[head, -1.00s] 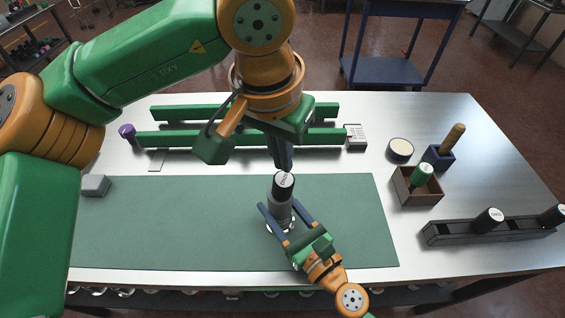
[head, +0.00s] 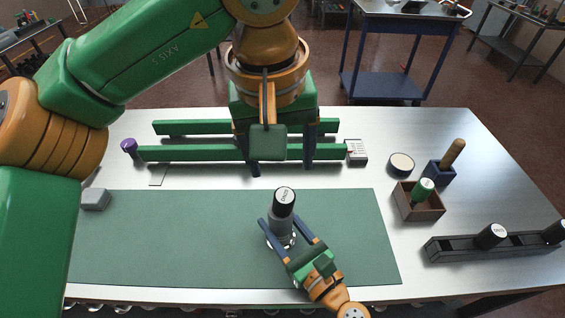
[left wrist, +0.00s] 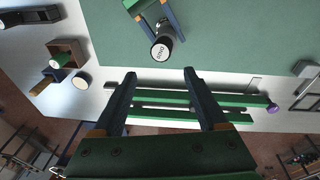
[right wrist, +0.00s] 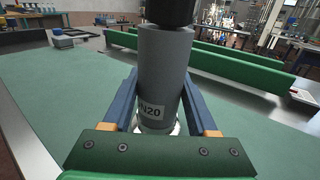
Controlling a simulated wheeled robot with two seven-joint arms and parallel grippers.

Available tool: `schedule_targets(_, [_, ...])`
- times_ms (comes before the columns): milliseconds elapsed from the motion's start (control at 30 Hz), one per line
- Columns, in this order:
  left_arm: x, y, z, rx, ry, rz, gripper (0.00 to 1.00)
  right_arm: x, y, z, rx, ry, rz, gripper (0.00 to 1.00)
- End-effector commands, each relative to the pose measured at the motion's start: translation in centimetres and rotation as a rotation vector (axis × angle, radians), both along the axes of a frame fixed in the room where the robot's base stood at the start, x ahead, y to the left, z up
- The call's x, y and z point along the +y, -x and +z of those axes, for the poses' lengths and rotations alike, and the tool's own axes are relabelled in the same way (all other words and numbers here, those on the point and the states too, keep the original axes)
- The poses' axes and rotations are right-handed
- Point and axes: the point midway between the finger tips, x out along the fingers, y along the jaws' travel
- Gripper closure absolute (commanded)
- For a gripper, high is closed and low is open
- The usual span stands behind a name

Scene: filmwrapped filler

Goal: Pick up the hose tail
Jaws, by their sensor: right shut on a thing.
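A grey cylinder (right wrist: 163,70), apparently the hose tail, stands upright on the green mat (head: 150,240). It bears a DN20 label and has a black top (head: 284,202) with a white lettered end. A shiny round base shows under it. My right gripper (head: 287,234) is shut on the grey cylinder low down, with a finger on each side; this also shows in the right wrist view. My left gripper (head: 281,168) is open and empty behind it, above the green rails. In the left wrist view its fingertips (left wrist: 159,73) are wide apart, with the black top beyond them.
Two long green rails (head: 200,153) lie behind the mat, with a purple knob (head: 129,146) at the left. At right are a round tin (head: 401,163), a wooden box (head: 424,208), a blue holder (head: 440,171) and a black rack (head: 460,247). A grey block (head: 96,199) sits left.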

Motion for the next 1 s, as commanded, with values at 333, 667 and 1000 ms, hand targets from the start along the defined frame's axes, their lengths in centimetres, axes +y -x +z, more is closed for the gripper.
schedule_targets(333, [0.6, 0.4, 1.1, 0.088, 0.116, 1.137, 0.21, 0.0, 0.0, -0.1, 0.003, 0.002, 0.001, 1.00])
schedule_targets(667, [0.6, 0.0, -3.8, 0.098, 0.128, 1.288, 0.21, 0.0, 0.0, -0.1, 0.003, 0.002, 0.001, 1.00])
schedule_targets(1000, [-0.2, -0.5, -9.6, 0.098, 0.128, 1.287, 0.21, 0.0, 0.0, -0.1, 0.003, 0.002, 0.001, 1.00])
